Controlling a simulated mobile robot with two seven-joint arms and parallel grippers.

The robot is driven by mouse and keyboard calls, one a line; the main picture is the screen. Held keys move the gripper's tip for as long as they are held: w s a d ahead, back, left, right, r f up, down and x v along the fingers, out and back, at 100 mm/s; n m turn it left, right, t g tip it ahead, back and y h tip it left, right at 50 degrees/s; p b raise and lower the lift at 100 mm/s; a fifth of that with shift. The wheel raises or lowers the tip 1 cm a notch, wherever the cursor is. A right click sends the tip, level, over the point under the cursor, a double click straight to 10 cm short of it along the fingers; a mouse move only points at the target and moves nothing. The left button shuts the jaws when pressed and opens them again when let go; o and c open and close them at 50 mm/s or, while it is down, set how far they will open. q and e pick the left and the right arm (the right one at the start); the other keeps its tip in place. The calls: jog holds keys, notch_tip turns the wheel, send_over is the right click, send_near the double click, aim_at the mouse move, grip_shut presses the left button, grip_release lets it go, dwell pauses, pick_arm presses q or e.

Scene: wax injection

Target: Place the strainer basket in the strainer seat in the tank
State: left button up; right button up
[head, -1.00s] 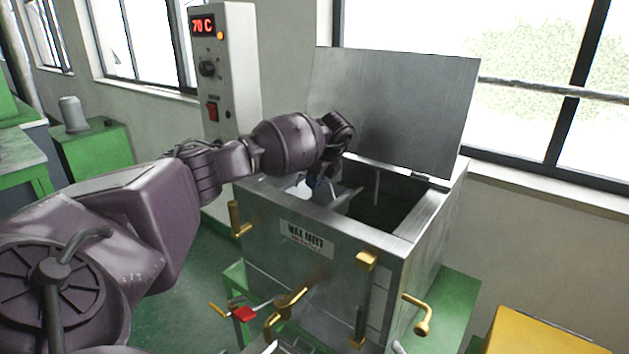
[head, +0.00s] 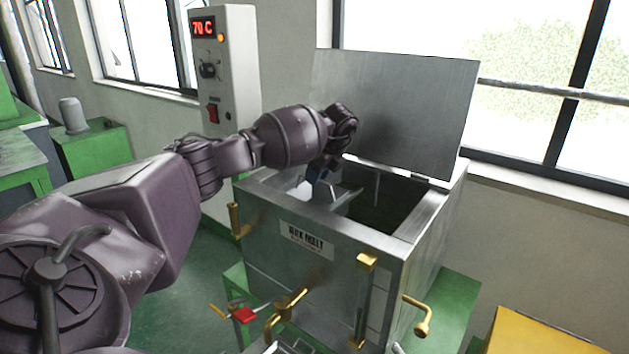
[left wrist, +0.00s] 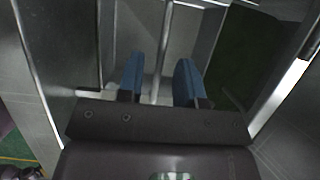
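My left gripper (head: 315,174) is over the left part of the open wax tank (head: 310,217), pointing down. In the left wrist view its two blue fingers (left wrist: 160,82) stand apart, with a thin grey upright bar (left wrist: 163,50) seen between them. No contact between the bar and either finger is visible. Pale grey metal sheets (head: 341,197) show in the tank opening below the gripper. I cannot tell clearly which of this metal is the strainer basket and which is the seat. My right gripper is not in view.
The raised lid (head: 395,115) stands behind the opening. A dark green area (head: 378,215) fills the tank's right part. A control box (head: 228,75) reading 70 C stands behind my arm. Brass handles (head: 366,262) stick out at the front. A yellow surface (head: 540,333) is at lower right.

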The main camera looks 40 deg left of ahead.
pick_arm(q)
jog(key=v, duration=0.9)
jog(key=shift+r, duration=0.2)
